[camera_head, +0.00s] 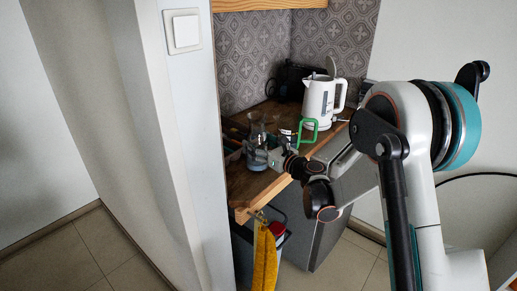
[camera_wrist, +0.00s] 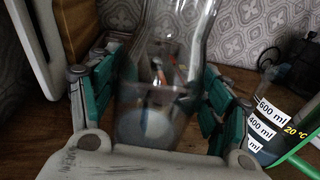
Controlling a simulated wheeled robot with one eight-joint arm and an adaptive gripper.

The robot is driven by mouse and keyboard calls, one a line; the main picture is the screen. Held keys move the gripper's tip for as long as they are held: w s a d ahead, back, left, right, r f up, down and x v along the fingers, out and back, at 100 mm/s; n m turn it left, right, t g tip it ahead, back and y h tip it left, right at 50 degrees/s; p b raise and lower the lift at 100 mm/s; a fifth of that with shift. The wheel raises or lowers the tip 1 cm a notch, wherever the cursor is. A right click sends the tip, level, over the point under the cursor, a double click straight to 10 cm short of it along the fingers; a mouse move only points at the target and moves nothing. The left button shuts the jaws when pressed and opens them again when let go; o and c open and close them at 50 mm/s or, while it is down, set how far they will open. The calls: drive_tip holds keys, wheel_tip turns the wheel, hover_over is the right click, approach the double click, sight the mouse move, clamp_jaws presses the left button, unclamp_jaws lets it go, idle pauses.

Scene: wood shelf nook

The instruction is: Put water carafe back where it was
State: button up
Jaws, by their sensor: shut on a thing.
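The water carafe (camera_wrist: 165,98) is clear glass with a narrower neck, upright between the green-padded fingers of my gripper (camera_wrist: 158,88) in the wrist view. My gripper is shut around its body. In the head view the carafe (camera_head: 256,128) is small, over the left part of the wooden counter (camera_head: 246,187), with my gripper (camera_head: 262,155) at its lower part. I cannot tell whether its base touches the counter. Its top is cut off in the wrist view.
A measuring jug (camera_wrist: 268,125) with a green handle stands to the right of the carafe. A white kettle (camera_head: 322,100) and a dark appliance (camera_head: 293,80) stand farther back. A white wall (camera_head: 185,130) borders the nook on the left. A yellow towel (camera_head: 264,260) hangs below the counter's front edge.

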drive_tip(key=shift+f, duration=0.25)
drive_tip(key=o, duration=1.6)
drive_tip(key=shift+c, duration=0.2)
